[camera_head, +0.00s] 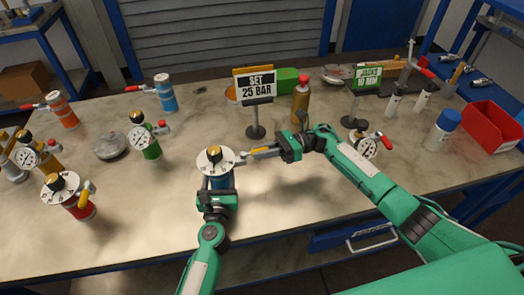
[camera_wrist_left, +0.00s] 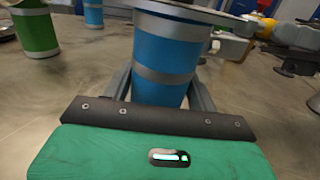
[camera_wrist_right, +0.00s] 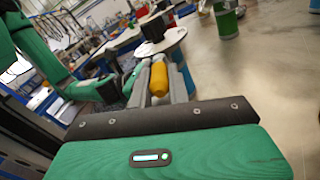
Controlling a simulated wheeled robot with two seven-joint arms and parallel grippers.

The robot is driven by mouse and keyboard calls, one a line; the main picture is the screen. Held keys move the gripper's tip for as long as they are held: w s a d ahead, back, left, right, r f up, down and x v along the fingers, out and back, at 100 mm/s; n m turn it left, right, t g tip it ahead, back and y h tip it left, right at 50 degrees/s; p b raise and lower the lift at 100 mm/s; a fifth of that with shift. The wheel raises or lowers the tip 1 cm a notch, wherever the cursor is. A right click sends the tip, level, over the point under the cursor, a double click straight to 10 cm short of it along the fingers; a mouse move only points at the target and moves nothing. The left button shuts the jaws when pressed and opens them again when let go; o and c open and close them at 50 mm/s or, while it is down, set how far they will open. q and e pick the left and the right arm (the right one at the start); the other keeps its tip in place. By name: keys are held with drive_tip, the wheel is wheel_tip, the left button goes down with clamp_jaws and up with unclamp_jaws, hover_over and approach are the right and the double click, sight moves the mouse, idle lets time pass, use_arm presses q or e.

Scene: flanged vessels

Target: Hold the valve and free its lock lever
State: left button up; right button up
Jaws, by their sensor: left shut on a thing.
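The valve (camera_head: 221,182) is a blue cylinder with a grey band, a white dial plate (camera_head: 207,166) and a black knob on top. It stands upright, and its blue body (camera_wrist_left: 165,50) fills the middle of the left wrist view. My left gripper (camera_head: 218,191) is shut on this body from the front, with one finger on each side. The yellow lock lever (camera_wrist_right: 158,78) sticks out from the valve's right side in the head view. My right gripper (camera_head: 258,152) is at the lever with its fingers apart, one on each side of it. Contact there is unclear.
A "SET 25 BAR" sign (camera_head: 255,84) stands behind the valve. A green valve (camera_head: 150,146) and a red one (camera_head: 78,205) stand to the left. A gauge valve (camera_head: 366,147) is behind my right arm, and a red bin (camera_head: 490,128) is far right. The table front-left is clear.

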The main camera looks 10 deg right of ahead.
sight(262, 148)
drive_tip(key=shift+o, duration=0.9)
wheel_tip(262, 148, up, 10)
drive_tip(key=shift+f, duration=0.1)
idle(1.2)
use_arm(q)
drive_tip(key=o, duration=1.6)
